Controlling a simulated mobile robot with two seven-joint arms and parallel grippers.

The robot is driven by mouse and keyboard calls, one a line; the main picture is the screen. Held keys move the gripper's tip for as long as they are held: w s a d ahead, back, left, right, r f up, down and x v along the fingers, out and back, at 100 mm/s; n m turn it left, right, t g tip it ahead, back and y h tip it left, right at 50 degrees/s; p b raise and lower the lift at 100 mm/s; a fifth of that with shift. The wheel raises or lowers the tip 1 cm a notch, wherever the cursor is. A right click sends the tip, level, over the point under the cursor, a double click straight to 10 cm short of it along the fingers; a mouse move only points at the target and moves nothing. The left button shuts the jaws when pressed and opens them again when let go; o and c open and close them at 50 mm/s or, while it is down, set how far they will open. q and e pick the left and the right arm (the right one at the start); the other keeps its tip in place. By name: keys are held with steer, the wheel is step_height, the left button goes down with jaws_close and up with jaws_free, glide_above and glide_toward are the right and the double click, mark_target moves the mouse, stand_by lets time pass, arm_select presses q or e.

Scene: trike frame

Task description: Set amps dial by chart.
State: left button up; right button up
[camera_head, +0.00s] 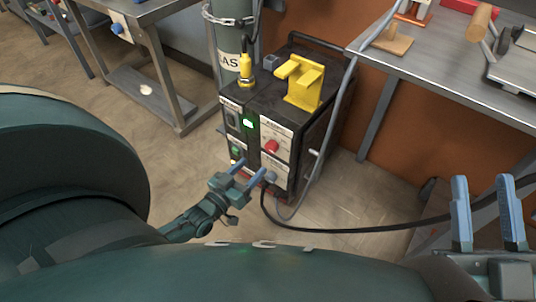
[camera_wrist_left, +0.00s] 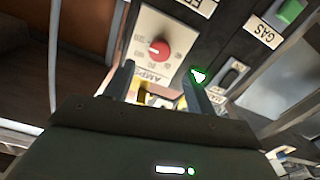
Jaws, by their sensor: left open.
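The amps dial is a red knob (camera_head: 271,146) on a white plate on the front of a black welding machine (camera_head: 318,127). In the left wrist view the red knob (camera_wrist_left: 159,49) sits on its plate marked AMPS, with numbers too small to read surely. My left gripper (camera_head: 248,171) is open and empty, in front of and below the dial in the head view. In the left wrist view its fingertips (camera_wrist_left: 158,78) are apart, with the knob beyond them. My right gripper (camera_head: 487,198) is open and empty at the far right. I cannot make out a chart.
A yellow holder (camera_head: 304,84) and a yellow fitting (camera_head: 246,72) are on the machine's top. A green light (camera_head: 248,124) glows on its front. A gas cylinder (camera_head: 232,32) stands behind. A black cable (camera_head: 340,230) runs right along the floor. A metal table (camera_head: 440,62) stands at right.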

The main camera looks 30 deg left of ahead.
mark_target(269, 150)
arm_select(q)
steer(key=w+b, duration=0.1)
steer(key=w, duration=0.4)
steer(key=w+b, duration=0.1)
steer(key=w, duration=0.1)
steer(key=shift+w+d+f+b, duration=0.15)
steer(key=shift+w+d+b, duration=0.15)
steer(key=shift+d+b, duration=0.05)
steer(key=shift+w, duration=0.45)
arm_select(e)
steer(key=shift+s+d+r+n+y, duration=0.1)
steer(key=shift+s+r+n+y, duration=0.05)
steer(key=shift+r+n+y, duration=1)
steer(key=shift+s+d+r+n+y, duration=0.15)
steer(key=shift+r+n+y, duration=0.7)
steer(key=shift+n+y, duration=0.45)
arm_select(q)
steer(key=c, duration=1)
